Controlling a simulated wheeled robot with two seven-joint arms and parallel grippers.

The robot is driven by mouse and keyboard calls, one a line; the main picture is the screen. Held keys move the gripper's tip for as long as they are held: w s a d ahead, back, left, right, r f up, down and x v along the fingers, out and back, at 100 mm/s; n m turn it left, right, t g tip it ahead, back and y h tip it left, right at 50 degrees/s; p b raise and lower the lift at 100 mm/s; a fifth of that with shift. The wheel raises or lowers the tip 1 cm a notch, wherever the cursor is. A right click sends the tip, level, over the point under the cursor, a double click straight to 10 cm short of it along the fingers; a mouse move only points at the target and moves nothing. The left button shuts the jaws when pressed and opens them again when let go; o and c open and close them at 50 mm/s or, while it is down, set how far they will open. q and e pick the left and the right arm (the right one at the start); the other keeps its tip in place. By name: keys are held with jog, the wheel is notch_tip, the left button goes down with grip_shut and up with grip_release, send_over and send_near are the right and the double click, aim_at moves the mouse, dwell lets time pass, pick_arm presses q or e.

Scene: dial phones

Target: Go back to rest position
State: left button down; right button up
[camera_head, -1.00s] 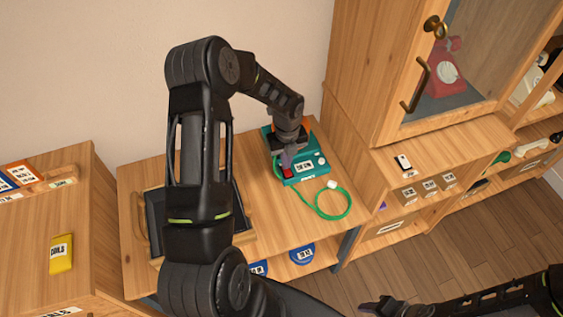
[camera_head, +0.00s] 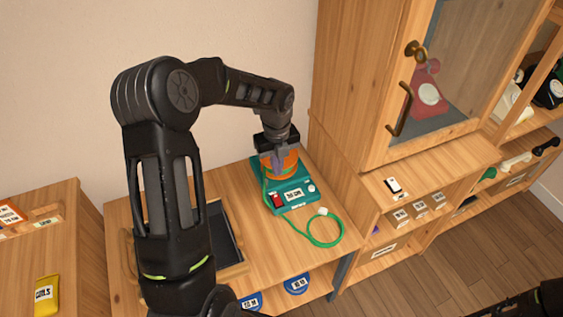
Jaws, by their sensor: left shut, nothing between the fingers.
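My left gripper (camera_head: 279,158) is shut and empty. It points down, just above or in front of an orange part (camera_head: 291,162) on a teal device (camera_head: 288,192); I cannot tell whether it touches. The teal device has a red switch, a white label and a green cable (camera_head: 325,243), and stands on the wooden table (camera_head: 240,185). My left arm reaches in from the lower left and bends over the table. Only a dark bit of my right arm shows at the bottom right corner; its gripper is not visible.
A black tray (camera_head: 222,232) lies partly behind my left arm. A glass-door cabinet (camera_head: 372,100) with a red phone (camera_head: 428,95) stands right of the table. A yellow packet (camera_head: 46,295) lies on the left cabinet. Blue discs (camera_head: 297,284) sit on the lower shelf.

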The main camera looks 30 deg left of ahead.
dwell(0.3)
pick_arm(q)
jog(key=d+f+n+t+h, duration=0.35)
jog(key=d+f+n, duration=0.75)
jog(key=d+n, duration=0.6)
jog(key=s+d+f+n, duration=0.1)
jog(key=s+f+n, duration=0.1)
jog(key=s+n, duration=0.1)
jog(key=s+d+f+n, duration=0.2)
jog(key=s+n, duration=0.1)
jog(key=s+d+f+n, duration=0.1)
jog(key=s+d+n, duration=0.1)
jog(key=s+n, duration=0.1)
jog(key=shift+s+d+f, duration=0.2)
jog(key=shift+s+f, duration=0.05)
jog(key=shift+f, duration=0.15)
jog(key=s+d+f+g, duration=0.1)
jog(key=s+d, duration=0.1)
jog(key=s, duration=0.4)
jog(key=s+d+f+g, duration=0.2)
jog(key=s+d, duration=0.1)
jog(key=s, duration=0.4)
jog(key=shift+s+f+n+h, duration=0.2)
jog(key=shift+f+n+h, duration=0.1)
jog(key=shift+n+h, duration=0.1)
jog(key=c, duration=2.1)
grip_release()
jog(key=shift+d, duration=0.1)
